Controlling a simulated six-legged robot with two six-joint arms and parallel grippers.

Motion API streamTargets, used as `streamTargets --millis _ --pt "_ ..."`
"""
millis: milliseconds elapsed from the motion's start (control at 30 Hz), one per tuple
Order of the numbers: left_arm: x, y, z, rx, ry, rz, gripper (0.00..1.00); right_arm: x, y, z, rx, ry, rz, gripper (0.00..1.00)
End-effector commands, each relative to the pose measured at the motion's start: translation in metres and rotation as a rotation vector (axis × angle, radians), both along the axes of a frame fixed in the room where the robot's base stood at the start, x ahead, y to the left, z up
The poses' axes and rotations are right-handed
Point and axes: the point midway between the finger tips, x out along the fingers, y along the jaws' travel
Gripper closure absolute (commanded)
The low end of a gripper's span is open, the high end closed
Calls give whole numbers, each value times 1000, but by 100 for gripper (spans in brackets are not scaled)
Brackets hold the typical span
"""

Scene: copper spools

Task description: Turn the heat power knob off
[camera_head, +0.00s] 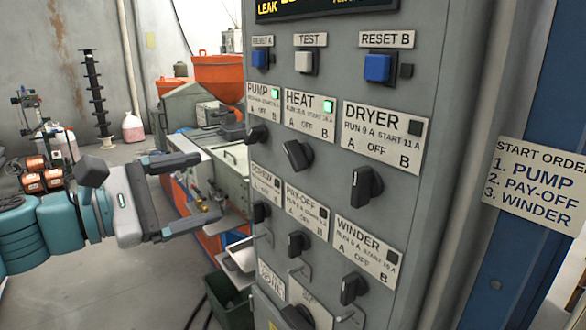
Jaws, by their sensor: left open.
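The heat power knob (297,155) is a black rotary switch on the grey control panel (405,75), under the HEAT label (309,117). Its handle is tilted, its upper end leaning left toward the A mark rather than upright. The green lamp (328,107) on the HEAT label is lit. My left gripper (207,188) is left of the panel, its jaws spread and pointing right. It is empty and apart from the knob. My right gripper is not in view.
The pump knob (256,134) sits left of the heat knob, and the dryer knob (364,187) right of it. Pay-off (299,243) and winder (352,288) knobs are below. Orange machinery (218,72) stands behind my gripper. A dark bin (230,300) is at the panel's foot.

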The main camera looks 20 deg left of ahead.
Motion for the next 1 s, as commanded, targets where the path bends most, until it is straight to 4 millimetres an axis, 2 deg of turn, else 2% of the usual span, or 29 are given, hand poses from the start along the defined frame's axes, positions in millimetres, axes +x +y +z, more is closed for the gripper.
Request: streamTargets --millis 100,233,700,900,1000 --pt "-10 -2 17 -27 -32 -12 15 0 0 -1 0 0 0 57" --pt "-1 -10 19 -30 -32 -17 15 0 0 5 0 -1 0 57" --pt "84 -75 18 -26 -29 -15 15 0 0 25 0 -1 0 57" --pt "107 -93 18 -26 -30 -11 15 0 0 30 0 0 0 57" --pt "113 -97 17 -26 -30 -11 15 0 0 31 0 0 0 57"
